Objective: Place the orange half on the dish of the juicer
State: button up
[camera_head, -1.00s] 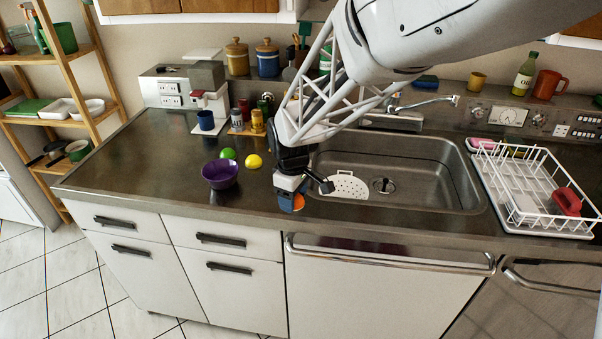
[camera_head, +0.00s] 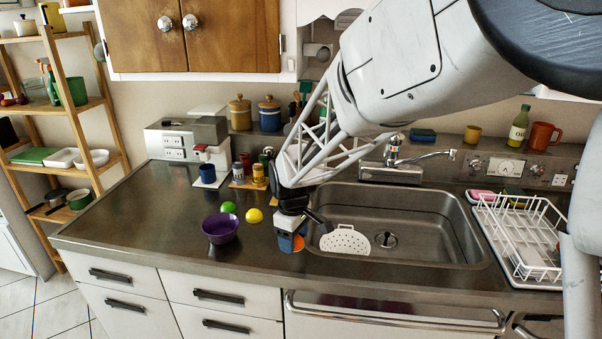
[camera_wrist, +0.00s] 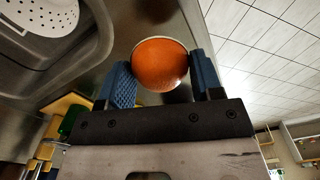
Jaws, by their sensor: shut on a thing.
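The orange half (camera_head: 298,243) is between the fingers of my gripper (camera_head: 291,241), which is shut on it above the counter, left of the sink. In the wrist view the orange half (camera_wrist: 160,65) shows its rounded peel, with a blue finger on each side at my gripper (camera_wrist: 161,82). Its cut face is mostly hidden.
A purple bowl (camera_head: 220,229), a green lime (camera_head: 229,207) and a yellow lemon (camera_head: 254,215) sit left of my gripper. A blue mug (camera_head: 207,173) and small jars stand behind. The sink (camera_head: 440,248) and white dish rack (camera_head: 528,240) are to the right. The left counter is clear.

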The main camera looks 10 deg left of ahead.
jog(key=w+r, duration=0.4)
jog(key=w, duration=0.5)
jog(key=w+a+r, duration=0.1)
jog(key=w+r, duration=0.4)
jog(key=w, duration=0.4)
jog(key=shift+a+m, duration=0.3)
jog(key=shift+w, duration=0.15)
jog(key=shift+w+a+f, duration=0.25)
jog(key=shift+w+a, duration=0.8)
jog(key=shift+w, duration=1.4)
jog(key=shift+w+a+f, duration=0.25)
jog(key=shift+w+a, duration=0.75)
jog(key=shift+w, duration=1.4)
jog(key=shift+w+a+f, duration=0.25)
jog(key=shift+w+a, duration=0.8)
jog(key=shift+w, duration=1.4)
jog(key=shift+f, duration=1.75)
jog(key=shift+f, duration=0.1)
jog(key=o, duration=0.9)
